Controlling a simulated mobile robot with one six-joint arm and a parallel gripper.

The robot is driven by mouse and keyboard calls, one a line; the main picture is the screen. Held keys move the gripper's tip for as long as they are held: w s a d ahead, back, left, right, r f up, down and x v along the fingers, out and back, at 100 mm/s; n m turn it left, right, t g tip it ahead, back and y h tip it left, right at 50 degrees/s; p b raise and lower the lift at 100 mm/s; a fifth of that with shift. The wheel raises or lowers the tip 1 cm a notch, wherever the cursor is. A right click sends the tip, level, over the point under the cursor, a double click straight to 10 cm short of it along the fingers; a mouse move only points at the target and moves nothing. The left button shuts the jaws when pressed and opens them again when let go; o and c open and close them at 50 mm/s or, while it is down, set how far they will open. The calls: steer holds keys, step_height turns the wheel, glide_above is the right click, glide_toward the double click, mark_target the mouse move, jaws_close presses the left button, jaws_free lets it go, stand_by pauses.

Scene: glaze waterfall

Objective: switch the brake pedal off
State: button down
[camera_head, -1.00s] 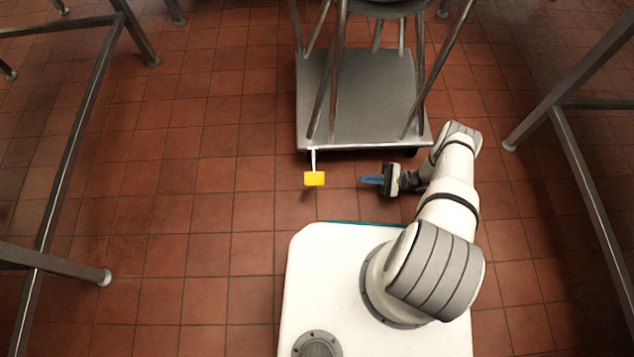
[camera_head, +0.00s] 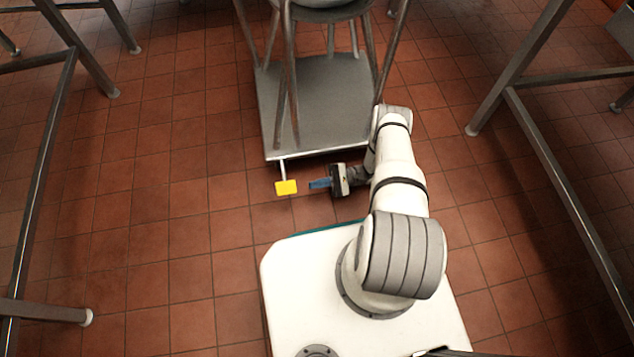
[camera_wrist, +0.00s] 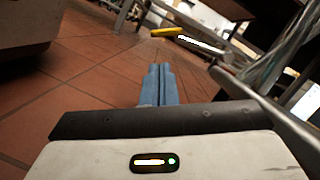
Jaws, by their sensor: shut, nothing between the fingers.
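The yellow brake pedal (camera_head: 286,187) sticks out on a short light rod from the front edge of the grey wheeled platform (camera_head: 325,110). In the wrist view the yellow pedal (camera_wrist: 167,32) shows ahead of and a little above my fingers. My gripper (camera_head: 320,184) is shut and empty, with its blue fingers pointing left at the pedal. A small gap shows between the fingertips and the pedal's right side in the head view. In the wrist view the blue fingers (camera_wrist: 159,84) lie together.
Metal legs (camera_head: 287,80) rise from the platform to a round vessel above. Metal table frames (camera_head: 50,170) stand at the left, and another frame (camera_head: 560,180) stands at the right. The tiled floor (camera_head: 180,200) left of the pedal is clear.

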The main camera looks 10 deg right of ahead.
mark_target(284, 174)
steer(key=x, duration=0.7)
steer(key=shift+a+b, duration=0.3)
steer(key=shift+a, duration=0.05)
steer(key=shift+s+r, duration=0.1)
